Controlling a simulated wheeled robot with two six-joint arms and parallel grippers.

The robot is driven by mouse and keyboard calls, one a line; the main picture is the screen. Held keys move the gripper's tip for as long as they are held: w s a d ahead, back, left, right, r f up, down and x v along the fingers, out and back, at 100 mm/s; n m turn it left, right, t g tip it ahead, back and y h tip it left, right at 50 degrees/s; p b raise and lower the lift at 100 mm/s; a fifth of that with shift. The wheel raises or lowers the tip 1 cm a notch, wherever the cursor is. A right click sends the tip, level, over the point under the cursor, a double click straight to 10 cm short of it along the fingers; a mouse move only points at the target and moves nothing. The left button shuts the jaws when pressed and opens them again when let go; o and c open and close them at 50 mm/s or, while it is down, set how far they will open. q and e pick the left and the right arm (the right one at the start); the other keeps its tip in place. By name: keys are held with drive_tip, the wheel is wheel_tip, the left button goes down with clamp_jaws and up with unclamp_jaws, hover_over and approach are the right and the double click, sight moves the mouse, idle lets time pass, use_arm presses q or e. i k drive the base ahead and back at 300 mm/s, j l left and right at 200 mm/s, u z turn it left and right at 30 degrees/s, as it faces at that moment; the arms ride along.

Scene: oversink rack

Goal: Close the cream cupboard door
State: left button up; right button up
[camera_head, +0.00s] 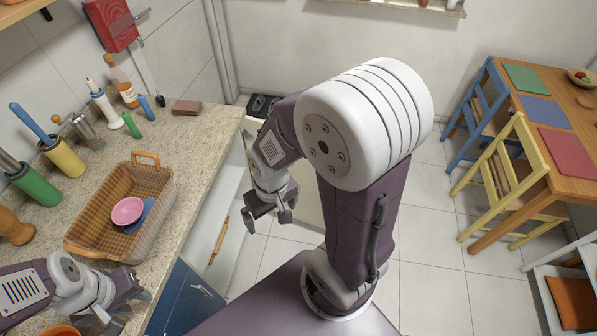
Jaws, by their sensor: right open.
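The cream cupboard door (309,204) stands swung out from the counter front, seen as a pale panel largely hidden behind my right arm. The cupboard opening (206,228) shows a white interior with a wooden rod-like item (219,240) inside. My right gripper (268,223) hangs pointing down between the opening and the door, its fingers apart and empty. I cannot tell whether it touches the door. My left gripper (135,309) is over the counter at the lower left, its fingers apart with nothing seen between them, away from the door.
A wicker basket (151,192) with a pink bowl (127,210) sits on the counter (193,150). Bottles and utensil holders line the wall. Blue cabinet fronts (186,300) adjoin the opening. A yellow chair (507,182) and a wooden table stand right. Tiled floor (435,240) is clear between.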

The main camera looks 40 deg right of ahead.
sight(308, 208)
drive_tip(key=l+u, duration=0.15)
drive_tip(key=l, duration=0.3)
drive_tip(key=k+l+u, duration=0.2)
drive_tip(key=l, duration=0.2)
drive_tip(key=l+u, duration=0.15)
drive_tip(key=l, duration=0.3)
drive_tip(key=k+l+u, duration=0.15)
drive_tip(key=l, duration=0.3)
drive_tip(key=l+u, duration=0.2)
drive_tip(key=l, duration=0.2)
drive_tip(key=k+l+u, duration=0.15)
drive_tip(key=l, duration=0.2)
drive_tip(key=k+l+u, duration=0.15)
drive_tip(key=l+u, duration=0.15)
drive_tip(key=l, duration=0.35)
drive_tip(key=l+u, duration=0.15)
drive_tip(key=l, duration=0.3)
drive_tip(key=k+l+u, duration=0.15)
drive_tip(key=l, duration=0.3)
drive_tip(key=l+u, duration=0.15)
drive_tip(key=l, duration=0.35)
drive_tip(key=k+l+u, duration=0.15)
drive_tip(key=l, duration=0.3)
